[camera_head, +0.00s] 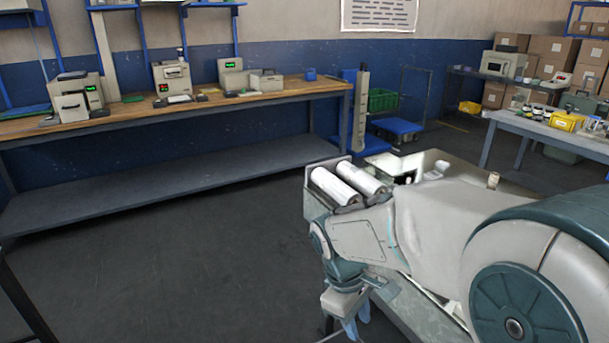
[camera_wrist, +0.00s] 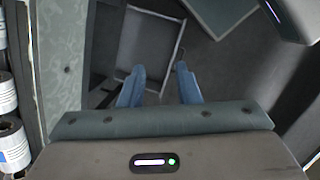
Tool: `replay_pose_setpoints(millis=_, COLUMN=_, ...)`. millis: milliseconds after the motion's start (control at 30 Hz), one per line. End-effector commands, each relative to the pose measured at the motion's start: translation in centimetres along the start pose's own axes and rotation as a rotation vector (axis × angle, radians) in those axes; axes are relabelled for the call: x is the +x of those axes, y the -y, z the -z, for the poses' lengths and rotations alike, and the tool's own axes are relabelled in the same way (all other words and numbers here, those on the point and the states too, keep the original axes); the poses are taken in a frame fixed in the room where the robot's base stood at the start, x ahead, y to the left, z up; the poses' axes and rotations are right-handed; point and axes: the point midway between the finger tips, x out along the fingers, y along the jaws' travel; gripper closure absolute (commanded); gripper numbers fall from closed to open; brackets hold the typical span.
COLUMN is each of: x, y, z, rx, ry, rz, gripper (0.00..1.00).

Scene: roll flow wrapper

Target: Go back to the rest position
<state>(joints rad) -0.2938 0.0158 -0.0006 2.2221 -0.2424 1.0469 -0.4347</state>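My gripper (camera_wrist: 160,86) shows in the wrist view with its two blue fingers apart and nothing between them. In the head view its blue fingertips (camera_head: 356,326) point down beside the front side of the flow wrapper, low in the picture. The flow wrapper (camera_head: 318,203) stands at the centre right, partly hidden behind my arm. Two white film rolls (camera_head: 334,187) lie side by side at its left end. Rolls with printed labels (camera_wrist: 14,146) also show at the left edge of the wrist view.
A long wooden bench (camera_head: 215,101) with several small machines runs along the back wall. A grey side table (camera_head: 550,130) with small goods stands at the right, near stacked cartons (camera_head: 552,48). The dark floor (camera_head: 180,260) at the left is clear. A pale frame (camera_wrist: 152,45) lies beyond my fingers.

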Motion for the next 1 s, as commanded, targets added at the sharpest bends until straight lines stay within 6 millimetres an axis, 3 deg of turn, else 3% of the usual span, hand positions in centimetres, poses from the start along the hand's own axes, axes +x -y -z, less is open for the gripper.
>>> replay_pose_setpoints(millis=33, x=-2.5, y=-0.2, z=-1.9, rx=0.096, ry=-0.045, rz=0.004, gripper=0.70)
replay_pose_setpoints(millis=100, x=-4.3, y=-0.1, z=-3.8, rx=0.225, ry=-0.099, rz=0.014, gripper=0.70)
replay_pose_setpoints(millis=400, x=-10.2, y=0.8, z=-10.1, rx=0.724, ry=-0.314, rz=0.065, gripper=0.70)
replay_pose_setpoints(millis=600, x=-11.5, y=1.4, z=-11.7, rx=0.883, ry=-0.384, rz=0.087, gripper=0.70)
replay_pose_setpoints(millis=1000, x=-11.4, y=1.5, z=-11.8, rx=0.903, ry=-0.392, rz=0.090, gripper=0.70)
